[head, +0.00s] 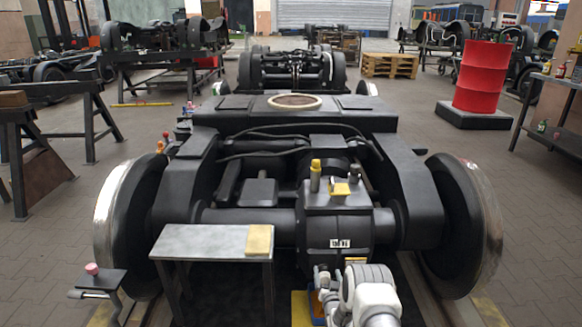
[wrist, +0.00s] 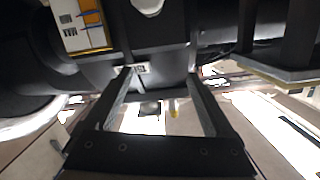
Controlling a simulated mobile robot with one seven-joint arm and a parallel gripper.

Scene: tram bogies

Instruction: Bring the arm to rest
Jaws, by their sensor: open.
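My white arm (head: 368,295) shows at the bottom of the head view, low in front of the black gearbox (head: 336,228) of the nearest bogie. My gripper cannot be made out clearly there. In the wrist view my gripper (wrist: 160,76) has its two dark fingers spread apart with nothing held between them. Beyond the fingers is the dark gearbox with its white number plate (wrist: 136,68). The plate also shows in the head view (head: 341,244). A yellow cap (head: 315,176) and a yellow piece (head: 340,189) are on top of the gearbox.
A small grey bench (head: 200,242) with a tan block (head: 259,239) stands left of my arm. Large wheels (head: 128,220) and (head: 467,222) flank the bogie. A red drum (head: 483,77) stands at the back right. A yellow-edged box (head: 301,308) is beside my arm.

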